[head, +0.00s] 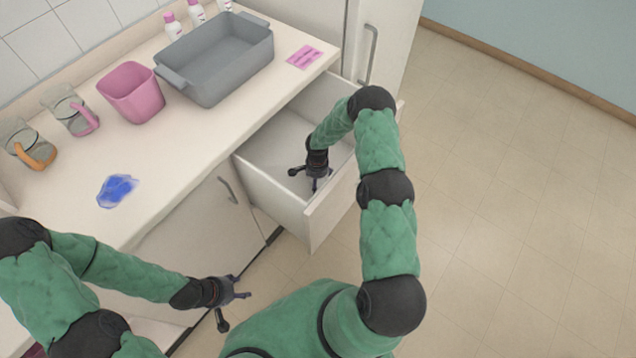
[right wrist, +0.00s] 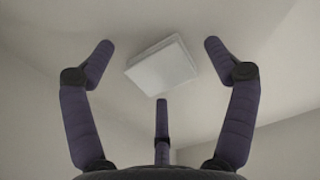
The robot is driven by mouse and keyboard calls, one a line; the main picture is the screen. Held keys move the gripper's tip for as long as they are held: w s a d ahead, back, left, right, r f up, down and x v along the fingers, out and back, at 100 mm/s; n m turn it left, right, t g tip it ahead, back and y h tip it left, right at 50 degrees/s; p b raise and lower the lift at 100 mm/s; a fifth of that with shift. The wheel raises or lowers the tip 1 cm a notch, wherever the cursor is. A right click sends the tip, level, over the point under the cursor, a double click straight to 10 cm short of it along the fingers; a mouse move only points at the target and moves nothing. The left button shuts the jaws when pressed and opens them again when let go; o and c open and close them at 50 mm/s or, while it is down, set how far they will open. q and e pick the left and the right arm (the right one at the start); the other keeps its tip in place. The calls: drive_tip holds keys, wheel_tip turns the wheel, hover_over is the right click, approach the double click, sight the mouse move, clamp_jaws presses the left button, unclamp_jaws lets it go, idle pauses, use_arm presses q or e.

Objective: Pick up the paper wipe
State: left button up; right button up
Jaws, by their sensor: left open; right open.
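The paper wipe (right wrist: 161,66) shows in the right wrist view as a flat, folded white square stack lying on the drawer's floor. In the head view I cannot make it out; my right arm and gripper are over that part of the drawer. My right gripper (head: 312,178) is inside the open drawer (head: 282,200). Its fingers (right wrist: 158,65) are spread around the wipe in the right wrist view, apart from it and empty. My left gripper (head: 231,303) is open and empty in front of the counter, below its top.
On the counter (head: 170,165) stand a grey basin (head: 222,62), a pink bin (head: 133,92), two glass jugs (head: 70,110), several small bottles (head: 172,24) and a pink sheet (head: 304,57). A blue stain (head: 117,190) is near its front. Drawer walls surround my right gripper.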

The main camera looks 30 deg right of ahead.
drive_tip(key=c, duration=0.9)
wheel_tip(320, 180, up, 10)
drive_tip(key=p, duration=0.3)
drive_tip(key=c, duration=0.4)
